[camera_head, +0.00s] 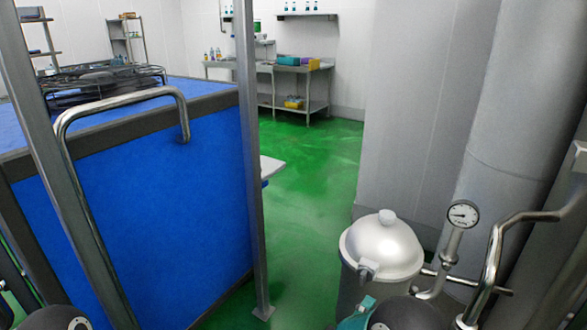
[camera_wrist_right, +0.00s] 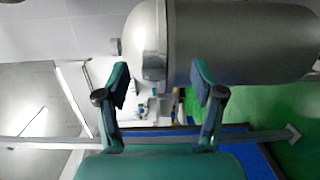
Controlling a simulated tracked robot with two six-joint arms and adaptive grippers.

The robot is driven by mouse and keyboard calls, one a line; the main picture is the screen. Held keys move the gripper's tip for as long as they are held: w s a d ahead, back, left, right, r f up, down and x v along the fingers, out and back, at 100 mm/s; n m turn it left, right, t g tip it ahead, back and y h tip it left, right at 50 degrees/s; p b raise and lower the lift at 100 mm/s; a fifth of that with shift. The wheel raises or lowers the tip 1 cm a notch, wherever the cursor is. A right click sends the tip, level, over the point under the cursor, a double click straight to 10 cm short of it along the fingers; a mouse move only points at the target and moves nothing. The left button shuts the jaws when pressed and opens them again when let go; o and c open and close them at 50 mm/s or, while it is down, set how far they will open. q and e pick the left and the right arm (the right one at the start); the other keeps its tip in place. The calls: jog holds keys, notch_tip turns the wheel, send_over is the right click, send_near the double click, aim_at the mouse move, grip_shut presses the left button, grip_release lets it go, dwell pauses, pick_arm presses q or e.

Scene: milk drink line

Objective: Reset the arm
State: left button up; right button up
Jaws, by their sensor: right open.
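My right gripper (camera_wrist_right: 160,82) is open and empty in the right wrist view, its two teal fingers spread apart. In the head view only a teal part of it (camera_head: 358,314) shows at the bottom edge, just in front of the silver lidded vessel (camera_head: 383,250). In the wrist view the same vessel (camera_wrist_right: 240,42) lies across the top, close to the fingertips. Whether a finger touches it I cannot tell. My left gripper is not in view; only a dark rounded part of my left arm shows at the bottom left.
A pressure gauge (camera_head: 463,214) and bent steel pipes (camera_head: 495,250) stand right of the vessel. A blue-panelled unit (camera_head: 170,210) with a steel handle and a metal post (camera_head: 250,150) fill the left. Green floor (camera_head: 310,190) is clear between, toward a far steel table (camera_head: 300,88).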

jog(key=s+d+f+m+g+y+p, duration=0.1)
jog(key=s+d+f+g+y+p, duration=0.2)
jog(key=d+f, duration=0.5)
jog(key=s+a+f+m+g+y, duration=0.3)
jog(key=s+a+y, duration=0.1)
jog(key=s, duration=0.3)
jog(key=s+a+f+m+g+y, duration=0.3)
jog(key=s+a+m+y, duration=0.1)
jog(key=s, duration=0.4)
jog(key=s+a+f+m+g+y, duration=0.3)
jog(key=s+a+m+y, duration=0.1)
jog(key=s, duration=0.4)
jog(key=shift+a+f+g+y+p, duration=0.2)
jog(key=shift+a+g+y+p, duration=0.1)
jog(key=shift+a+p, duration=0.25)
jog(key=shift+a, duration=0.1)
